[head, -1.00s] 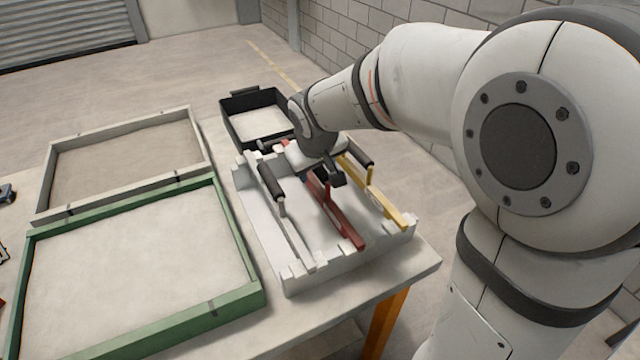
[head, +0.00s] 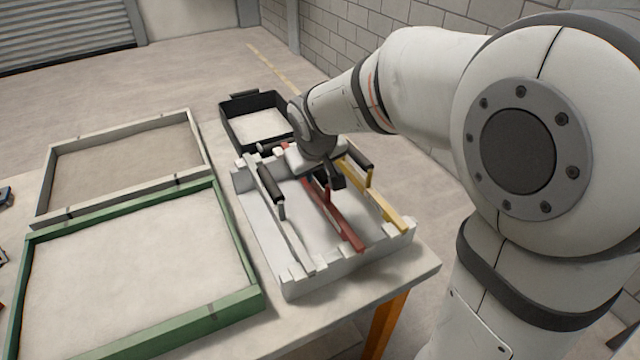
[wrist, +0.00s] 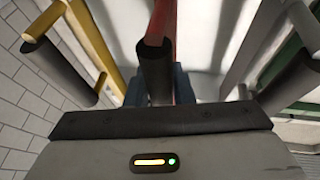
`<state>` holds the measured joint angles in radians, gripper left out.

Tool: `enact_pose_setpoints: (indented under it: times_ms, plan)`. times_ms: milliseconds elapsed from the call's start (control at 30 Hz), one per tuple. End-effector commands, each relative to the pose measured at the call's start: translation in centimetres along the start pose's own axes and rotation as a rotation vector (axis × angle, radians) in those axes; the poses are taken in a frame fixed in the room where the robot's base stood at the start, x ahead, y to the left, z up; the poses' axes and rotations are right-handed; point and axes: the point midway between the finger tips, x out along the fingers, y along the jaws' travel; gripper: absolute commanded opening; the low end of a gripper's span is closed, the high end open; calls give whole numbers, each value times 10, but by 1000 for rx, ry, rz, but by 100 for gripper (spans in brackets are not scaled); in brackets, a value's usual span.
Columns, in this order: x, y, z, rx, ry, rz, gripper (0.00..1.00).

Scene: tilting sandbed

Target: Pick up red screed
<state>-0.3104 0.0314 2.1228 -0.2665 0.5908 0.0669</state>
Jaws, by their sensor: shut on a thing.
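The red screed (head: 345,228) is a long red bar with a dark handle, lying among the bars at the white rack (head: 262,225). I cannot tell whether it touches the rack. My gripper (head: 325,182) is over its middle, partly hiding it. In the wrist view the red screed (wrist: 162,22) runs up from its dark handle (wrist: 154,72). The bluish fingers of my gripper (wrist: 157,92) are on both sides of this handle and shut on it; their tips are partly hidden.
A yellow screed (head: 385,208) is close on the right and a light grey one (head: 290,235) on the left, both with dark handles. A black bin (head: 228,128) stands behind the rack. Green (head: 235,245) and grey (head: 200,150) sand frames lie to the left.

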Motion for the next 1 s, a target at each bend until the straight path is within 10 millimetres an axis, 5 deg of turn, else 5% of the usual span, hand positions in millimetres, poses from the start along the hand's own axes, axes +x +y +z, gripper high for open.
enact_pose_setpoints:
  times_ms: [267, 700, 1000]
  plan:
    - [-11, 2, -5, 0, 3, 1, 0]
    - [-85, 18, -36, 0, 4, 0, 0]
    - [-96, 20, -40, -1, 2, 0, 0]
